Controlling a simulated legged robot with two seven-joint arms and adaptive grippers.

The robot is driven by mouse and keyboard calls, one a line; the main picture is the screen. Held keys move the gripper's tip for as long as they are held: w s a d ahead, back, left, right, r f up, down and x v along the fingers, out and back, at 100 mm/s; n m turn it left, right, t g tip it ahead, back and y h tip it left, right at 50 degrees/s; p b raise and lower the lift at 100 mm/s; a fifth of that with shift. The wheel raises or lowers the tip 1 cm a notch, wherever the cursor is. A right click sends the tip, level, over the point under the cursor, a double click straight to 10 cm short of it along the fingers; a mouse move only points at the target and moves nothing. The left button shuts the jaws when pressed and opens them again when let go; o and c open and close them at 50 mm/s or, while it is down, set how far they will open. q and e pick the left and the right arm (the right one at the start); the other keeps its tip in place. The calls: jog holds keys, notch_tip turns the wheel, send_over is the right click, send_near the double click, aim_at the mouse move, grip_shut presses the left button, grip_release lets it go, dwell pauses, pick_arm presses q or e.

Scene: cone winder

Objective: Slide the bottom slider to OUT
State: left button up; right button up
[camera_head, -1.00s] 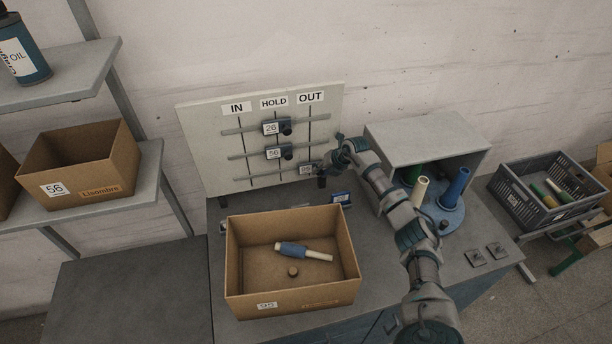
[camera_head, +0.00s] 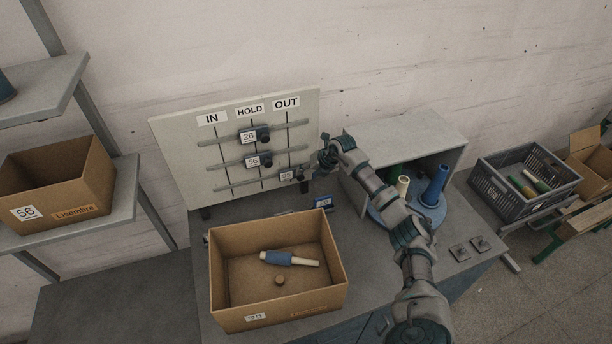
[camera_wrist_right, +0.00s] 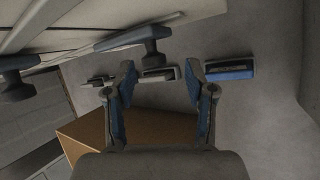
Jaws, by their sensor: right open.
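The slider board (camera_head: 215,150) stands at the back of the bench with columns marked IN, HOLD and OUT. The bottom slider (camera_head: 287,176), with a small white label, sits at the OUT line on the lowest rail. The middle slider (camera_head: 253,161) and top slider (camera_head: 249,136) are near the HOLD line. My right gripper (camera_head: 304,183) is at the right end of the bottom rail, beside the bottom slider. In the wrist view its two fingers (camera_wrist_right: 163,100) are spread, with nothing seen held between them. A dark knob (camera_wrist_right: 152,50) shows just beyond the fingers. My left gripper is out of view.
An open cardboard box (camera_head: 225,285) with a blue-wound cone stands in front of the board. A small blue object (camera_head: 323,202) lies on the bench below the gripper. A grey crate (camera_head: 500,195) stands far right.

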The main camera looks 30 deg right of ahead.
jog(key=v, duration=0.9)
jog(key=shift+d, duration=0.25)
jog(key=shift+a, duration=0.3)
